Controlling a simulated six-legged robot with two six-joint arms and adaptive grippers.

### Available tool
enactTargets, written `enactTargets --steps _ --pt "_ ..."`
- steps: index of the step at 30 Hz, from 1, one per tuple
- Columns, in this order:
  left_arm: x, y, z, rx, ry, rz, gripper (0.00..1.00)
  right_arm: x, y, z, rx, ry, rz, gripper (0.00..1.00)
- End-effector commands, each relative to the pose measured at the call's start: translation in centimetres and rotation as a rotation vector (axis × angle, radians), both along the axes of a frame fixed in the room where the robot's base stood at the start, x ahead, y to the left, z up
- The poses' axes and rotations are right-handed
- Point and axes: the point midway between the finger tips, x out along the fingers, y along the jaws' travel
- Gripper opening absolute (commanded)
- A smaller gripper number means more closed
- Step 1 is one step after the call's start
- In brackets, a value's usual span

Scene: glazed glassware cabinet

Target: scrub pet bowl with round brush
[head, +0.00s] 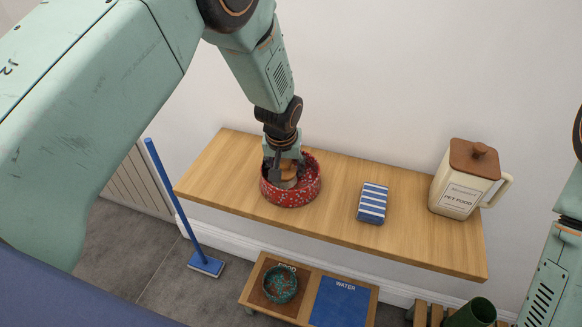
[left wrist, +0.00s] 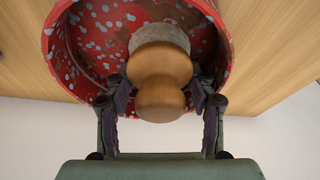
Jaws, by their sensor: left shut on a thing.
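The pet bowl (head: 292,197) is red with pale speckles and stands on the wooden shelf. My left gripper (head: 284,172) reaches down into it from above. In the left wrist view, the gripper (left wrist: 160,98) is shut on the round brush (left wrist: 160,72), by its turned wooden handle. The brush's pale round head points into the bowl (left wrist: 75,50). Brown smears show on the bowl's inside. Whether the bristles touch the bowl's floor I cannot tell. My right gripper is out of view; only part of the right arm shows at the right edge.
A blue-and-white striped block (head: 372,203) lies right of the bowl on the wooden shelf (head: 420,240). A cream pet food jug (head: 465,180) stands further right. Below are a stand with a teal bowl (head: 280,283), a blue water mat (head: 342,302) and a blue mop (head: 175,200).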

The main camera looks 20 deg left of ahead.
Motion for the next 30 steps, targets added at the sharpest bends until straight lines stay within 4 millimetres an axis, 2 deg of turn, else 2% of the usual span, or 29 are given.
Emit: enactTargets --steps 30 --pt "0.0 -3.5 0.0 -0.001 -0.001 0.0 0.3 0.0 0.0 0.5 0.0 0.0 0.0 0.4"
